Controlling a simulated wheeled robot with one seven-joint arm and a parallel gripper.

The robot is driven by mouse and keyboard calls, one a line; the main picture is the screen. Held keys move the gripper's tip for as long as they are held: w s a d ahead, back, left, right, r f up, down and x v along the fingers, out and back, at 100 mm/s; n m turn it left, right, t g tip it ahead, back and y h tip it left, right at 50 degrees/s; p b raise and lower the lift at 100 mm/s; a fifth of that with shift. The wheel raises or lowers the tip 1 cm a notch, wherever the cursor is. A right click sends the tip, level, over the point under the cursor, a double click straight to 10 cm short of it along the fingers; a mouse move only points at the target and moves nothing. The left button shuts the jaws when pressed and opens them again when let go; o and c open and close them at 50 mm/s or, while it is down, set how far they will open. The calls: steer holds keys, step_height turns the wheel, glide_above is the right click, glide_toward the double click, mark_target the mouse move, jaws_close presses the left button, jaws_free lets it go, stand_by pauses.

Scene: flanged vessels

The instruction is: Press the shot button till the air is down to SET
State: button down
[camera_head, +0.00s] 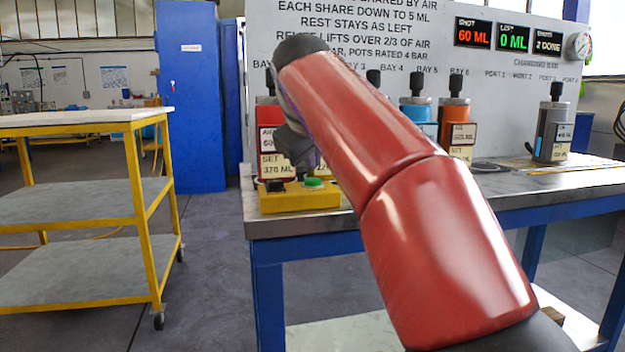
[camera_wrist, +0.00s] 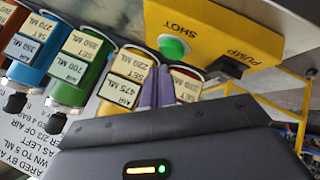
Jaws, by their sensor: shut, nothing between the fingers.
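A yellow button box (camera_head: 300,201) stands at the bench's front left edge. Its green SHOT button (camera_head: 313,182) also shows in the wrist view (camera_wrist: 173,47), beside the black PUMP button (camera_wrist: 230,66). A red vessel (camera_head: 268,114) stands behind the box; its SET tag reads 370 ML and its AIR tag is partly hidden. My gripper (camera_head: 300,150) points down above the box, partly behind my red arm. In the wrist view its purple fingers (camera_wrist: 158,85) look shut and empty, apart from the green button in the picture. Contact cannot be told from the head view.
Displays read SHOT 60 ML (camera_head: 473,34), LEFT 0 ML (camera_head: 513,38) and 2 DONE (camera_head: 548,42). A blue vessel (camera_head: 416,112) and an orange vessel (camera_head: 454,110) stand in the bays. A grey vessel (camera_head: 552,130) stands at right. A yellow cart (camera_head: 90,200) is left.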

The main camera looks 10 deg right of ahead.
mark_target(313, 181)
steer(key=shift+f, duration=0.1)
steer(key=shift+f, duration=0.35)
steer(key=shift+f+b, duration=0.5)
steer(key=shift+b, duration=0.05)
stand_by(0.6)
steer(key=shift+r, duration=0.1)
steer(key=shift+r+p, duration=0.85)
steer(key=shift+p, duration=0.15)
step_height(313, 181, up, 5)
steer(key=p, duration=0.5)
stand_by(0.4)
